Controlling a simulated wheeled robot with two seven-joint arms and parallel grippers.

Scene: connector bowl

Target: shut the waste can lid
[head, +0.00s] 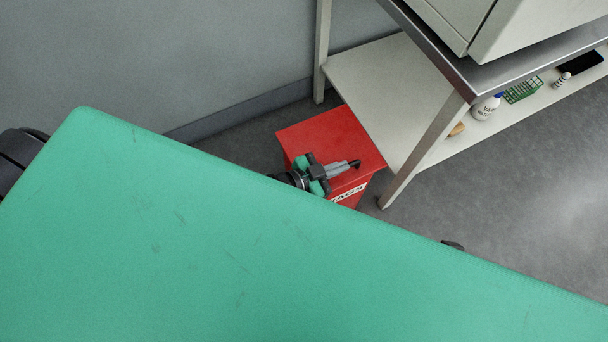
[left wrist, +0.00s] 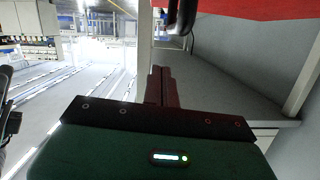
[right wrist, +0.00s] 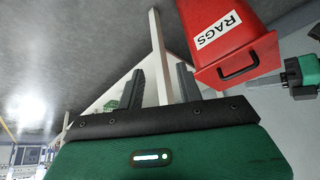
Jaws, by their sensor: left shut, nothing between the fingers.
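The red waste can (head: 360,190) stands on the floor beyond the green surface, and a white label shows on its side. Its red lid (head: 320,132) lies over the top; I cannot tell whether a small gap remains. The can (right wrist: 240,30), its "RAGS" label and a black handle (right wrist: 238,66) show in the right wrist view. My left gripper (head: 345,167) is shut and empty over the lid, near the handle. In the left wrist view its shut fingers (left wrist: 162,85) are below a black bar and red panel. My right gripper (right wrist: 161,82) is open and empty, apart from the can.
A green surface (head: 150,220) fills the foreground and hides much of my arms. A metal-legged bench with a lower shelf (head: 375,85) stands close right of the can, holding a white bottle (head: 486,107) and a green basket (head: 522,90). Grey floor (head: 480,190) is clear at right.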

